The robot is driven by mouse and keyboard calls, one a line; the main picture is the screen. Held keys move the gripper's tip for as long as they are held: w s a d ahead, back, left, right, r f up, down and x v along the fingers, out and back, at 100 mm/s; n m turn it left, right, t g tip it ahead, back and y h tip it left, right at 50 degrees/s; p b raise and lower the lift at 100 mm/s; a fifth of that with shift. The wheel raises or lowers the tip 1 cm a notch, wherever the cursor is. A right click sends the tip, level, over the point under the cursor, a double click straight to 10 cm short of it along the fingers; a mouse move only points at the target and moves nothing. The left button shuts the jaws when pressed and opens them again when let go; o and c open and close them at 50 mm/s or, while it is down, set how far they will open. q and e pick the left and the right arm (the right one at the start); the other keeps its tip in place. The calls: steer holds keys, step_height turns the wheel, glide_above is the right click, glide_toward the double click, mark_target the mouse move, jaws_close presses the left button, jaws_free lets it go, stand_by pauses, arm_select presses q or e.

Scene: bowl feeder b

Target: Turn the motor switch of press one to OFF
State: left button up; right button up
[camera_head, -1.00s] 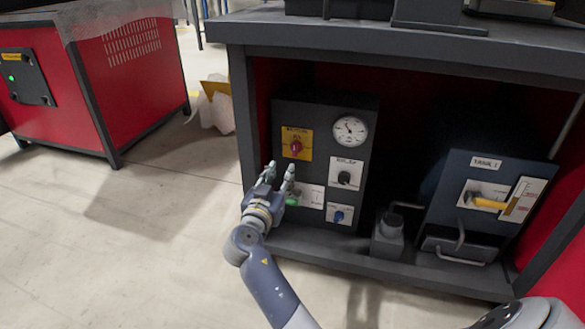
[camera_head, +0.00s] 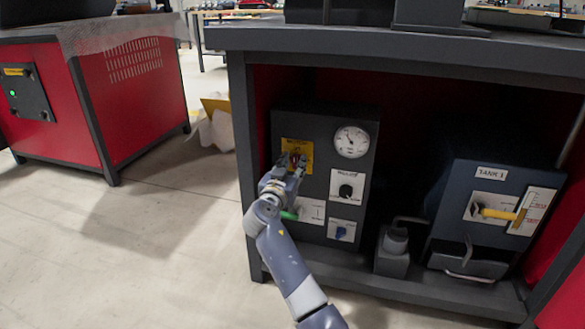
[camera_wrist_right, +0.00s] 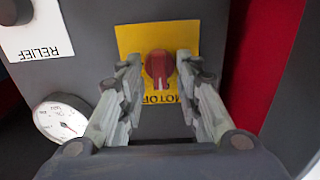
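The motor switch is a red knob (camera_wrist_right: 159,66) on a yellow plate (camera_head: 308,149) at the upper left of the dark control panel (camera_head: 316,118). In the right wrist view the plate appears upside down with part of the word MOTOR showing. My right gripper (camera_head: 291,162) is at the plate and hides much of the knob in the head view. In the wrist view the right gripper (camera_wrist_right: 160,70) is open, with one finger on each side of the knob. Small gaps show beside it; contact cannot be told. My left gripper is not in view.
A round gauge (camera_head: 352,142), a black relief knob (camera_head: 346,190) and a blue knob (camera_head: 341,232) are on the same panel. A green part (camera_head: 289,215) shows beside my arm. The tank unit (camera_head: 492,205) stands right, inside the dark-framed cabinet (camera_head: 244,150).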

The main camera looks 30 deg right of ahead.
jaws_close()
